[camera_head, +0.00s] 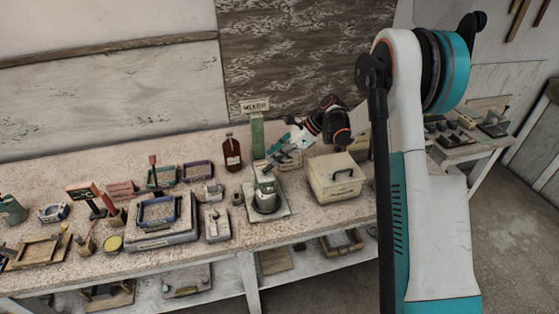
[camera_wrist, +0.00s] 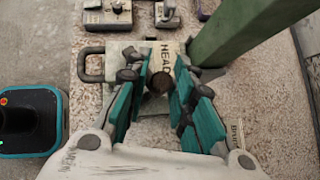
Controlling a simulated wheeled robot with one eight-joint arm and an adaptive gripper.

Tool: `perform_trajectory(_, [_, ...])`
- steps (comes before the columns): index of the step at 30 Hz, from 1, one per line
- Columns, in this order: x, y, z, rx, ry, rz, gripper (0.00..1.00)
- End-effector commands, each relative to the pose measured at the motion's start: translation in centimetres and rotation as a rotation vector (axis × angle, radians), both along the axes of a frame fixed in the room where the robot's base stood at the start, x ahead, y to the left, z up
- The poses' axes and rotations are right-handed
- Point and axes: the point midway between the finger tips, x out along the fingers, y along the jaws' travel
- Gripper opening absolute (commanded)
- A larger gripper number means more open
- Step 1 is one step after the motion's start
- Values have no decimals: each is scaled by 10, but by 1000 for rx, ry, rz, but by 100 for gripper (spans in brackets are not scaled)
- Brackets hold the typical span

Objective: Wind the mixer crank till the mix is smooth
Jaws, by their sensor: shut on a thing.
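The mixer (camera_head: 266,186) stands on the workbench as a grey machine on a pale base plate, with a metal pot (camera_head: 266,203) low on it. A green post with a MIXER sign (camera_head: 255,106) rises behind it. My gripper (camera_head: 274,152) is above the mixer, reaching in from the right. In the wrist view, the teal fingers of my gripper (camera_wrist: 161,80) are on both sides of a dark round knob (camera_wrist: 158,83), which looks like the crank's grip, and are shut on it. The mix inside the pot cannot be seen.
A cream box with a black handle (camera_head: 336,178) stands close right of the mixer. A brown bottle (camera_head: 232,152) stands behind left. A grey case (camera_head: 161,222) and several small tools and trays crowd the bench's left side.

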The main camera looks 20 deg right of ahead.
Motion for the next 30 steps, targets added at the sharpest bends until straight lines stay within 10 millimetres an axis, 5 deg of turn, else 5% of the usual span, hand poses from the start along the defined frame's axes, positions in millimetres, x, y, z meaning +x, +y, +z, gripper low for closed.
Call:
perform_trajectory(15, [17, 18, -2, -1, -1, 414, 0])
perform_trajectory(30, [19, 24, -2, -1, 1, 546, 0])
